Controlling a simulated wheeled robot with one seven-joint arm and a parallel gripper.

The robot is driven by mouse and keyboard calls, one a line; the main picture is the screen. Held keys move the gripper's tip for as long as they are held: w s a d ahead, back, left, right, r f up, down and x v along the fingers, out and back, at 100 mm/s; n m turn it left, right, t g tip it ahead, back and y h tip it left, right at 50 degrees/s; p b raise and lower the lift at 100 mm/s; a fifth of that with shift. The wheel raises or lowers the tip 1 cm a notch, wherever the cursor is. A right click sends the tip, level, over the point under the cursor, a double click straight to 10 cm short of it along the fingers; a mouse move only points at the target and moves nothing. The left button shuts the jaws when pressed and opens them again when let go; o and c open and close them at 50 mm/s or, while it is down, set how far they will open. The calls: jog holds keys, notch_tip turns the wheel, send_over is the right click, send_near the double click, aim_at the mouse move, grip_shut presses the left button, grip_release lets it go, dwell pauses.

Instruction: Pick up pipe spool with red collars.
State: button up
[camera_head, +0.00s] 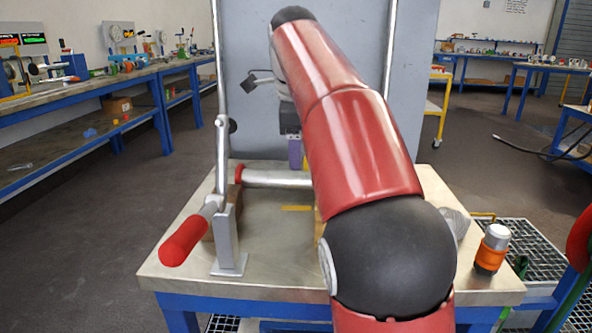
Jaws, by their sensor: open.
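The pipe spool (278,178) is a silver horizontal tube lying across the back part of the metal-topped table (265,245). A red collar (239,174) shows at its left end; its right end is hidden behind my red and black arm. My gripper (294,152) is above the pipe, partly covered by my arm. A purple finger points down, with its tip close over the tube; I cannot tell whether it touches. The jaws are open, and nothing is seen held between them.
A metal stand (226,240) with a tall lever and red handle (184,240) rises left of the pipe. An orange and silver cylinder (492,250) stands at the table's right. A grey panel (250,60) closes off the back. The table's front middle is bare.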

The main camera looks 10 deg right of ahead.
aim_at(296, 173)
jog(key=b+x, duration=0.2)
jog(key=x, duration=0.5)
jog(key=shift+w+f, duration=0.2)
jog(key=shift+f, duration=0.15)
jog(key=shift+r, duration=0.1)
grip_shut()
